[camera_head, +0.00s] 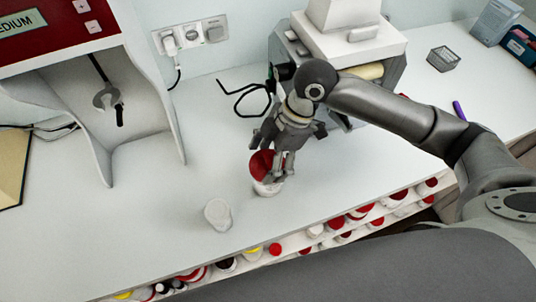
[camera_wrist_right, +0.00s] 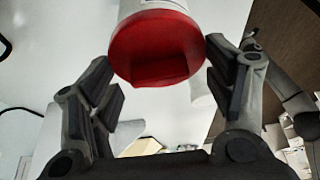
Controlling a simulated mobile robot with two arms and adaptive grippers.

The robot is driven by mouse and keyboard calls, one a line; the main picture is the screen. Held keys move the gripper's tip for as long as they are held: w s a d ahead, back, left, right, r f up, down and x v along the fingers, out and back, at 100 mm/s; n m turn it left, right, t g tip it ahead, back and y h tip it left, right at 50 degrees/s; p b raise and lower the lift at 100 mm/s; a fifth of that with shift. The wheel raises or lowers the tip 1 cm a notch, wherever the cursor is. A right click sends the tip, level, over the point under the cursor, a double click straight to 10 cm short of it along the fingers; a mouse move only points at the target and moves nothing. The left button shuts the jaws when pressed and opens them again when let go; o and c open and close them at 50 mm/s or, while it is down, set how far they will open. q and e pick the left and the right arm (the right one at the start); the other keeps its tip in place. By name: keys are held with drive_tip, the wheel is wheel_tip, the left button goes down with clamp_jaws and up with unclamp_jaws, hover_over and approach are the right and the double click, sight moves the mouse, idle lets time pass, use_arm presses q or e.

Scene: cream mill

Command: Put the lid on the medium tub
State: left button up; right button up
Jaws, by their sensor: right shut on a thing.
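A white tub (camera_head: 267,188) stands on the white counter near the middle of the head view. A red lid (camera_head: 261,163) is at its top, between the fingers of my right gripper (camera_head: 277,172). In the wrist view the red lid (camera_wrist_right: 158,50) faces the camera, with the white tub wall (camera_wrist_right: 160,12) directly behind it. My right gripper's fingers (camera_wrist_right: 160,70) are at both sides of the lid, shut on it. I cannot tell whether the lid is fully seated. My left gripper is not in view.
A second white tub (camera_head: 218,214) stands to the front left, near the counter edge. A machine (camera_head: 365,95) is behind my arm, with a black wire (camera_head: 247,95) beside it. A red-topped housing (camera_head: 70,50) is at left. A shelf of lidded containers (camera_head: 300,238) runs below the counter edge.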

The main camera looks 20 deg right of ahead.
drive_tip(key=shift+f+p, duration=0.15)
drive_tip(key=shift+p, duration=0.2)
idle(0.7)
drive_tip(key=o, duration=0.8)
wheel_tip(320, 180, up, 5)
drive_tip(key=p, duration=0.5)
drive_tip(key=shift+f, duration=0.15)
drive_tip(key=shift+f, duration=0.1)
